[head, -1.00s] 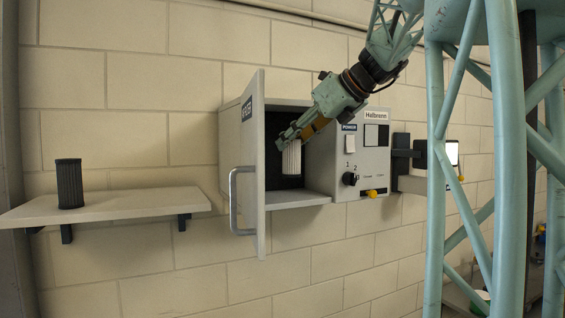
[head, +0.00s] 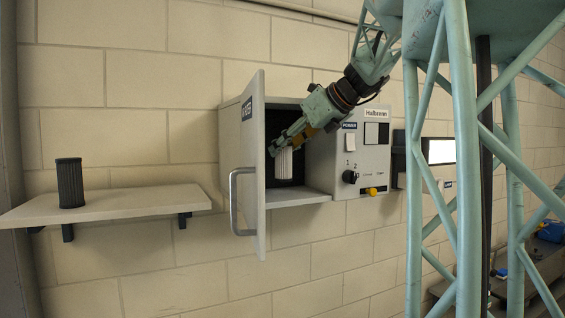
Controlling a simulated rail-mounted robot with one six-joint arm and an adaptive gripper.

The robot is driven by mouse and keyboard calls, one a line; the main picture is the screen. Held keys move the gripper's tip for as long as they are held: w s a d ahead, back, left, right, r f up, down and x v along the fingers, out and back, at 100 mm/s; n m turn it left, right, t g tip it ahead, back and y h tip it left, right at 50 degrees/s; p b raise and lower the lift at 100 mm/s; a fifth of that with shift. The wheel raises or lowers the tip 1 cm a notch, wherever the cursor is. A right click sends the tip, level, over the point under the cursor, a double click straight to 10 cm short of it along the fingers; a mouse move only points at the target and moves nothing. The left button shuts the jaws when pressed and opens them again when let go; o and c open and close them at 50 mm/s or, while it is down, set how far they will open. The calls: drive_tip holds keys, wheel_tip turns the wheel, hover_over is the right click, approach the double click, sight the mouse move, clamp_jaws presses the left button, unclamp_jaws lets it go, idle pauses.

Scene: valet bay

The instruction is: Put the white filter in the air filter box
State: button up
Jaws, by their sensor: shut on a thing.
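The white filter (head: 284,163) is a pale pleated cylinder. My gripper (head: 282,147) is shut on its upper part and holds it upright inside the opening of the air filter box (head: 318,195). The box is a grey wall cabinet with its door (head: 252,170) swung open toward me. The filter is in front of a dark panel (head: 297,150) at the back of the compartment. I cannot tell whether it touches that panel. A gap shows between the filter and the compartment floor.
A dark grey filter (head: 70,183) stands on a wall shelf (head: 120,207) at the left. The open door, with its handle (head: 236,202), borders the opening on the left. A control panel (head: 366,160) with a switch, a knob and a yellow button borders it on the right.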

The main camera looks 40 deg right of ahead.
sight(284, 159)
drive_tip(key=shift+f, duration=0.2)
drive_tip(key=shift+f, duration=0.1)
drive_tip(key=shift+f, duration=1.45)
drive_tip(key=shift+w+d+f+p, duration=0.1)
drive_tip(key=shift+w+f+p, duration=0.2)
drive_tip(key=shift+f, duration=0.1)
drive_tip(key=shift+w+f, duration=0.1)
drive_tip(key=shift+f, duration=0.05)
drive_tip(key=o, duration=0.9)
drive_tip(key=shift+o, duration=0.2)
drive_tip(key=shift+r, duration=0.2)
